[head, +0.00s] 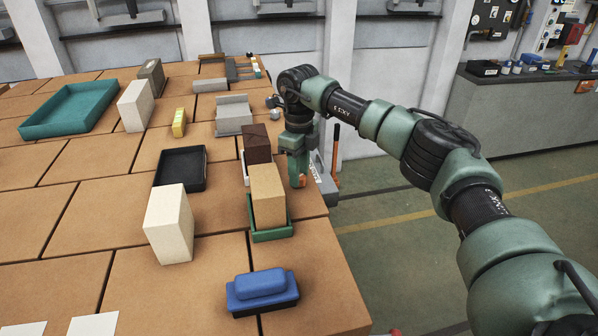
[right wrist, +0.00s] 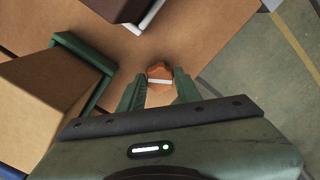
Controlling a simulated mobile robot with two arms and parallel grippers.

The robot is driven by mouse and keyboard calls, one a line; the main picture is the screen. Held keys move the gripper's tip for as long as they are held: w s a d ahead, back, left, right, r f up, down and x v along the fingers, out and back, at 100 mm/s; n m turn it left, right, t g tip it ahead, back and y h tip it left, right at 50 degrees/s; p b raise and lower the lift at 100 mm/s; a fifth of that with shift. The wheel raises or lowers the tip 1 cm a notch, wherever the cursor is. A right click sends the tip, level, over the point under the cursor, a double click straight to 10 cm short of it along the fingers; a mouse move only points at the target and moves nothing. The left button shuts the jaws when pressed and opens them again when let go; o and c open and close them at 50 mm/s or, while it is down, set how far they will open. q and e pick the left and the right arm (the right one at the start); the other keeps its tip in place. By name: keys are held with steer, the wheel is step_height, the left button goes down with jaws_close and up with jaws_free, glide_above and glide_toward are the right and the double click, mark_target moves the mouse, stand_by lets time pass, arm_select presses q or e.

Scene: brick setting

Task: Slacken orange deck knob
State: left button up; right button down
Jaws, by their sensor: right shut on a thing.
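The orange deck knob (head: 299,181) shows at the lower end of my right gripper (head: 296,168), near the right edge of the brown deck. In the right wrist view the knob (right wrist: 160,72) has a pale bar across it and sits between the two green fingers of my right gripper (right wrist: 159,82). That gripper is shut on the knob from above. Parts of the knob are hidden by the fingers. My left gripper is not in view.
A tan block (head: 267,193) in a green tray (head: 272,236) stands just left of my right gripper. A dark brown block (head: 256,143) is behind it. A blue object (head: 262,289) lies nearer. The deck's right edge is close, with open floor (head: 380,235) beyond.

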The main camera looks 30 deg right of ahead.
steer(key=n, duration=0.5)
steer(key=shift+r+n, duration=0.1)
steer(key=shift+n, duration=0.2)
steer(key=n, duration=0.4)
steer(key=shift+n, duration=0.7)
steer(key=c, duration=1)
jaws_free()
step_height(320, 180, up, 7)
steer(key=shift+f+b, duration=0.2)
steer(key=shift+b, duration=0.85)
steer(key=shift+r, duration=0.6)
